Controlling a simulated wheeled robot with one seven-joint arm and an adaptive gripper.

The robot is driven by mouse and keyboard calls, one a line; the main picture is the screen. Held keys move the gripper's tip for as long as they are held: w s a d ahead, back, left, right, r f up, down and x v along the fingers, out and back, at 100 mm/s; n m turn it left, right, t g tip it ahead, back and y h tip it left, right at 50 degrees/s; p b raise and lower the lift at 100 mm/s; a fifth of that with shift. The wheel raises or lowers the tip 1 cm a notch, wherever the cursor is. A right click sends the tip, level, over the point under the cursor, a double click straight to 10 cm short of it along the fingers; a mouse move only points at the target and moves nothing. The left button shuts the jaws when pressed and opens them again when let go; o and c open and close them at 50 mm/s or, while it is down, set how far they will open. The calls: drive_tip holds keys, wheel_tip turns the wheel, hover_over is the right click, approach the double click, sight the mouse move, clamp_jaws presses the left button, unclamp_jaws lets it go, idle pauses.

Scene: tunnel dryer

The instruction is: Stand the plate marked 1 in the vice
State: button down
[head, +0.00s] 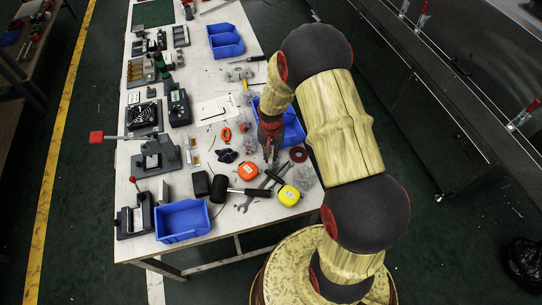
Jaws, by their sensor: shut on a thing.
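My gripper (270,148) points down over the right part of the white workbench, by the middle blue bin. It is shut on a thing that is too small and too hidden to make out. I cannot read a plate marked 1 anywhere in this view. A dark grey vice-like device (134,218) with an upright jaw stands at the near left corner of the bench, well to the left of my gripper. Another grey device (156,158) with a red-ended lever stands just behind it; I cannot tell for sure which one is the vice.
A blue bin (182,238) stands at the near edge, another blue bin (292,130) beside my gripper. A black mallet (219,188), an orange tape measure (248,171), a yellow tape measure (289,196) and a red ring (298,155) lie between. Dark machinery (440,100) stands at right.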

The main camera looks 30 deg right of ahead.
drive_tip(key=shift+f, duration=0.1)
drive_tip(key=c, duration=1.8)
unclamp_jaws()
drive_tip(key=shift+c, duration=0.2)
